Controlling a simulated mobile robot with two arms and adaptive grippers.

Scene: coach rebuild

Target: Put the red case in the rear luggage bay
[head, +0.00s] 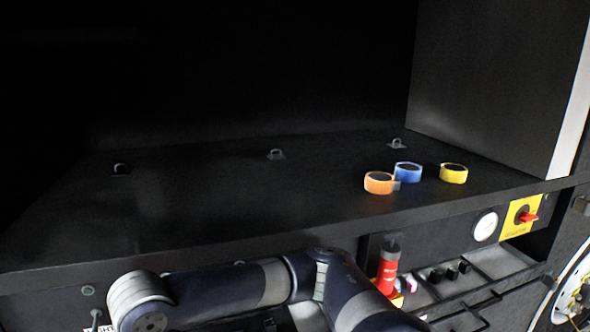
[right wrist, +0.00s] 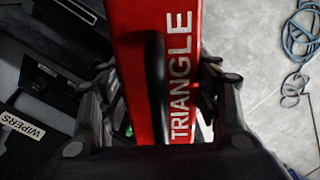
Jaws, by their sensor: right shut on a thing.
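In the right wrist view, the red case (right wrist: 184,25) has a black handle and the white word TRIANGLE. My right gripper (right wrist: 158,78) is shut on it, with a finger on each side of the case. The case's far end is cut off by the frame. In the head view, a dark luggage bay (head: 200,205) has a wide black floor; whether it is the rear bay I cannot tell. The case and both grippers are out of the head view. An arm of mine crosses below the bay's front edge. My left gripper is not in view.
Orange (head: 379,183), blue (head: 407,172) and yellow (head: 453,173) tape rolls stand on the bay floor's right; its left and middle are clear except metal loops (head: 276,154). A red cylinder (head: 387,272) sits below. A WIPERS box (right wrist: 22,125) and blue cable (right wrist: 300,40) show in the wrist view.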

